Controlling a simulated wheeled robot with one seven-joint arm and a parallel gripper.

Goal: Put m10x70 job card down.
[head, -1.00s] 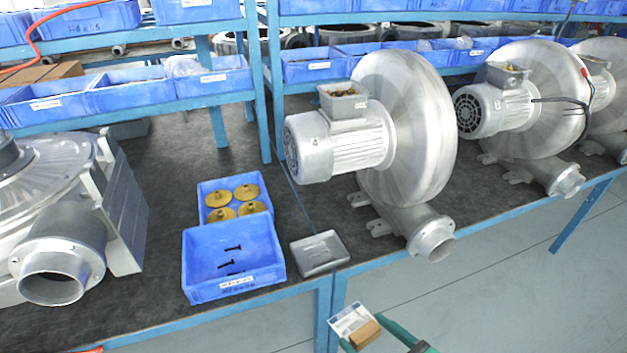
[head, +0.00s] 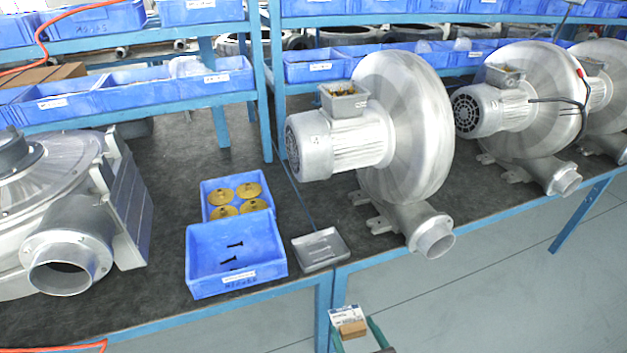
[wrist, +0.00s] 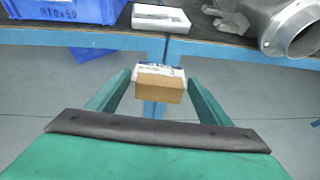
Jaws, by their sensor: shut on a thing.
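The job card (head: 345,312) is a small white sheet with a blue print patch and a brown block (head: 352,329) at its near end. My gripper (head: 355,331) has its green fingers on either side of the block and holds it in front of the bench edge, over the floor. In the wrist view the card (wrist: 160,70) lies beyond the brown block (wrist: 158,90), between the fingers (wrist: 158,92). The card's print is too small to read.
A blue bin (head: 204,285) with dark bolts stands near the bench's front edge, before a blue bin of brass discs (head: 205,188). A grey metal tray (head: 322,262) sits right of it. Blowers (head: 420,140) stand right and left. Bare bench top (head: 165,200) shows left of the bins.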

